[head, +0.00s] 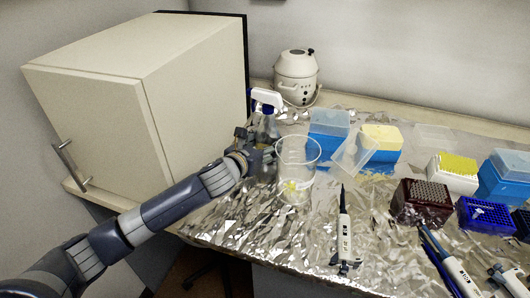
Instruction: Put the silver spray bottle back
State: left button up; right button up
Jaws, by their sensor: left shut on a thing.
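A spray bottle (267,124) with a white and blue trigger head and a greyish body stands upright at the left of the foil-covered bench, close to the cabinet. My left gripper (262,148) reaches in from the left and is shut on the bottle's body, below the trigger head. The gripper hides much of the lower body, so I cannot tell whether the base touches the foil. My right gripper is not in view.
A clear beaker (297,173) stands just right of the gripper. The beige cabinet (160,75) is close on the left. A white rounded device (296,72) stands behind. Tip boxes (423,197) and pipettes (345,232) fill the right. The front-left foil (240,222) is clear.

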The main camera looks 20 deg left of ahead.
pick_arm(q)
jog(key=shift+w+f, duration=0.1)
jog(key=shift+f, duration=0.2)
jog(key=shift+r, duration=0.1)
jog(key=o, duration=1.7)
jog(key=shift+s, duration=0.2)
jog(key=b+v, duration=0.1)
jog(key=v, duration=1)
jog(key=shift+s+a+r, duration=0.1)
jog(key=shift+s, duration=0.25)
